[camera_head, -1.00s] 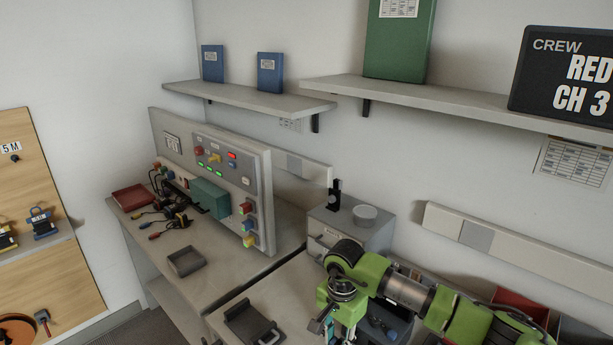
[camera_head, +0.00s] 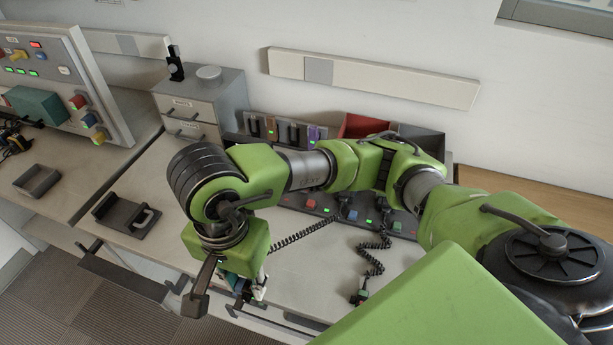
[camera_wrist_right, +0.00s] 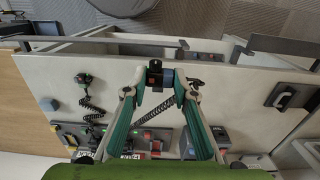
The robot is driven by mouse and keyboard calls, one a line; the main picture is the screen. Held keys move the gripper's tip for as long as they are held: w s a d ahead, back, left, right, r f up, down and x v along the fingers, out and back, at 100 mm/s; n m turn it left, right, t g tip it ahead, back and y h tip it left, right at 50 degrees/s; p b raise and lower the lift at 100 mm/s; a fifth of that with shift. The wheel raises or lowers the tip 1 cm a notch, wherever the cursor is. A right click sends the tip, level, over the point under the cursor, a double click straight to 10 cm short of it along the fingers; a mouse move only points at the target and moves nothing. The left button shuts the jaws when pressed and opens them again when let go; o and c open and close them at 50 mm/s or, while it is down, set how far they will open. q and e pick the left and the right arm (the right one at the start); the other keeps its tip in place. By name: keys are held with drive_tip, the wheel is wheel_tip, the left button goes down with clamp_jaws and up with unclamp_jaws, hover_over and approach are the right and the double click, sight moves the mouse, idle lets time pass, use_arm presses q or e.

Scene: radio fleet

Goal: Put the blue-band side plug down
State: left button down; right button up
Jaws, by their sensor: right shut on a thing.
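My right gripper (camera_head: 250,288) hangs over the front edge of the bench in the head view, fingers pointing down. In the right wrist view my right gripper (camera_wrist_right: 155,82) is shut on a small dark plug (camera_wrist_right: 155,71) with a bluish part on its right side. A black coiled cord (camera_wrist_right: 158,112) runs from it back to a dark strip; the cord also shows in the head view (camera_head: 300,236). The plug is mostly hidden in the head view, and its band is too small to read. My left gripper is not in view.
A second plug (camera_head: 360,296) on a coiled cord lies on the bench to the right. A dark strip (camera_head: 318,208) with coloured blocks and green lights stands behind. A dark tray with a handle (camera_head: 125,215) and a small open tray (camera_head: 37,180) are left. The bench middle is fairly clear.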

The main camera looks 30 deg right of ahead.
drive_tip(key=shift+s+d, duration=0.2)
drive_tip(key=shift+s, duration=0.1)
drive_tip(key=w+d+f+p, duration=0.1)
drive_tip(key=w+f, duration=0.2)
drive_tip(key=w, duration=0.1)
drive_tip(key=w+d+f+p, duration=0.1)
drive_tip(key=w+d+f, duration=0.1)
drive_tip(key=w+f, duration=0.1)
drive_tip(key=w+d+f, duration=0.2)
drive_tip(key=w+f, duration=0.1)
drive_tip(key=w, duration=0.1)
drive_tip(key=shift+w+d+p, duration=0.2)
drive_tip(key=shift+w+p, duration=0.15)
drive_tip(key=shift+p, duration=0.05)
drive_tip(key=shift+w+f, duration=0.15)
drive_tip(key=shift+f, duration=0.05)
wheel_tip(320, 180, down, 3)
drive_tip(key=shift+w+d+r+p, duration=0.1)
drive_tip(key=shift+w+d+p, duration=0.05)
drive_tip(key=shift+p, duration=0.7)
drive_tip(key=shift+f, duration=0.3)
drive_tip(key=shift+f, duration=0.1)
